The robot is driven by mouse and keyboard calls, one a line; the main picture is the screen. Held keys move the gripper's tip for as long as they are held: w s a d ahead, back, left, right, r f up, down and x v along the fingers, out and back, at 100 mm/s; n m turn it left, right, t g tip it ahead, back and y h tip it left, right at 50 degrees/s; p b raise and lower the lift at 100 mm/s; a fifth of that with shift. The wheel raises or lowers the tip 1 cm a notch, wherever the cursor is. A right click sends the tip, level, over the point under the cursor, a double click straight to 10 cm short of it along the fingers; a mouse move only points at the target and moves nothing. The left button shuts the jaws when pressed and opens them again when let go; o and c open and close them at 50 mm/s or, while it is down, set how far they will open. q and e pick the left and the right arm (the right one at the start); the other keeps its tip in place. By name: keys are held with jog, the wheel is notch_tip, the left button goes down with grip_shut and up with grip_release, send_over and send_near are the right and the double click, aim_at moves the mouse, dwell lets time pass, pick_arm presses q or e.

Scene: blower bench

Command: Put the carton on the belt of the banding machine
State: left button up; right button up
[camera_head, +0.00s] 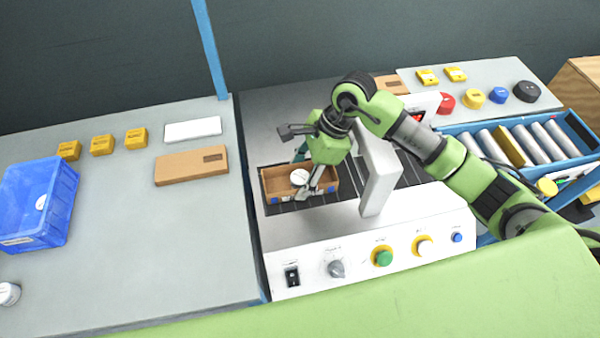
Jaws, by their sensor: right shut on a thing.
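The carton (269,186) is an open brown box with a round white item in it. It is at the left part of the dark belt (344,201) of the banding machine (368,231), left of the machine's white arch (379,178). My right gripper (308,193) reaches down into the carton from above and is shut on it. The gripper and wrist hide part of the carton's right side, and I cannot tell whether its underside rests fully on the belt. My left gripper is out of view.
A blue crate (22,231), yellow boxes (102,145), a white box (193,129) and a flat brown box (191,167) lie on the left bench. A roller conveyor (521,147) stands right. Knobs and buttons line the machine's front panel. The left bench's front is mostly clear.

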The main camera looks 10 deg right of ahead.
jog(key=shift+f, duration=0.25)
jog(key=shift+f, duration=0.1)
jog(key=shift+f, duration=0.15)
jog(key=o, duration=1.1)
